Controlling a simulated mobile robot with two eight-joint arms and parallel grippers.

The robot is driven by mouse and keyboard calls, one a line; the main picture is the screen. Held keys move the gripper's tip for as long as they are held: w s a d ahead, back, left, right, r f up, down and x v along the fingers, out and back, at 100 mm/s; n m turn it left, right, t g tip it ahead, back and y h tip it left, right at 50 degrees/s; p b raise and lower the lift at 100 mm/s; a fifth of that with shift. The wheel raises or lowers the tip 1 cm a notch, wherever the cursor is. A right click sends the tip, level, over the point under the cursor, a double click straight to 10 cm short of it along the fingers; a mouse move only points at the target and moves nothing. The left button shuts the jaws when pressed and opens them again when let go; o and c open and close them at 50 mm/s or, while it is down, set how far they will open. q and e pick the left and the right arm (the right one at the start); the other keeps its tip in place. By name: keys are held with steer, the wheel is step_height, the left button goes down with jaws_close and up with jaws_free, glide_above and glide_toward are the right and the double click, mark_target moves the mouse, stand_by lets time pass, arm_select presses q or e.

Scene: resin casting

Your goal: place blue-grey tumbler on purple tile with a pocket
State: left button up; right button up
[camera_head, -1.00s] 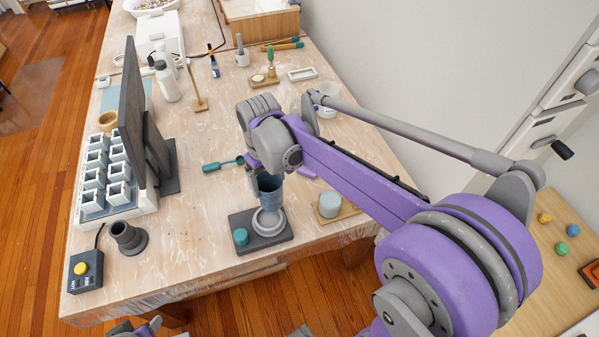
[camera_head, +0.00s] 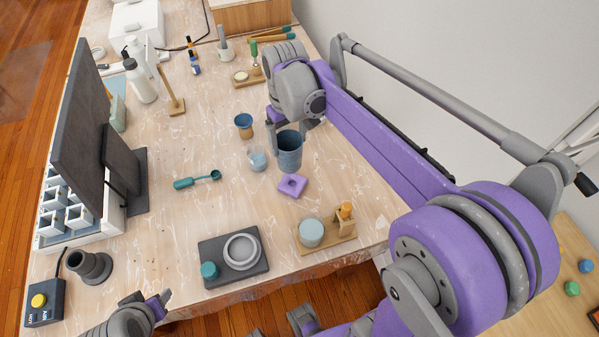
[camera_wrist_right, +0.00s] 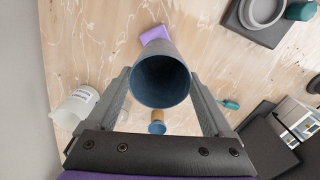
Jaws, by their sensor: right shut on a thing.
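The blue-grey tumbler (camera_head: 288,152) is upright in my right gripper (camera_head: 289,133), which is shut on it. In the right wrist view the tumbler (camera_wrist_right: 162,82) shows its open mouth between the two fingers. The purple tile with a pocket (camera_head: 292,185) lies on the table just in front of the tumbler, which is not over it. The tile also shows in the right wrist view (camera_wrist_right: 155,35), partly hidden by the tumbler. Whether the tumbler touches the table I cannot tell. My left gripper (camera_head: 150,308) is low at the left, near the table's front edge; its fingers are unclear.
A clear cup (camera_head: 257,159) and a blue and tan cup (camera_head: 244,124) stand close left of the tumbler. A teal scoop (camera_head: 198,180) lies further left. In front are a dark plate with a ring (camera_head: 213,250) and a wooden stand (camera_head: 345,247). A monitor (camera_head: 80,120) stands left.

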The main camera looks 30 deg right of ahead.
mark_target(292, 161)
steer(key=shift+w+d, duration=0.1)
steer(key=shift+d, duration=0.15)
steer(key=shift+w+d+f, duration=0.1)
steer(key=shift+d+f, duration=0.05)
steer(key=shift+f, duration=0.05)
step_height(292, 161, down, 5)
steer(key=shift+f, duration=0.15)
steer(key=shift+f+b, duration=0.4)
steer(key=shift+f, duration=1.6)
arm_select(q)
steer(key=shift+d+f, duration=0.3)
steer(key=shift+f, duration=0.2)
